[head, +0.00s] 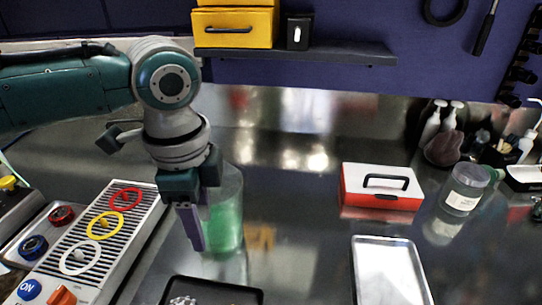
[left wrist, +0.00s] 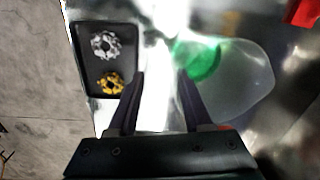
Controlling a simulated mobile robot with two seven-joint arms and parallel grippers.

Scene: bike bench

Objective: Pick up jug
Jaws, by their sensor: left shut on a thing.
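The jug (head: 229,205) is a clear, see-through vessel with green liquid in its lower part. In the head view it looks upright, left of the middle of the metal bench. It also shows in the left wrist view (left wrist: 245,82), to the right of my fingers. My left gripper (head: 203,214) reaches down at the jug's left side and is shut on it. In the left wrist view its two dark fingers (left wrist: 161,76) stand a little apart; what lies between them is see-through and hard to make out. I cannot tell whether the jug touches the bench. My right gripper is out of view.
A black tray (head: 250,294) with silver and yellow toothed parts lies in front of the jug. A panel with coloured rings (head: 88,233) is at left. A red-white box (head: 381,187), a clear tub (head: 464,188) and a metal tray (head: 390,272) are at right. A shelf (head: 310,54) hangs behind.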

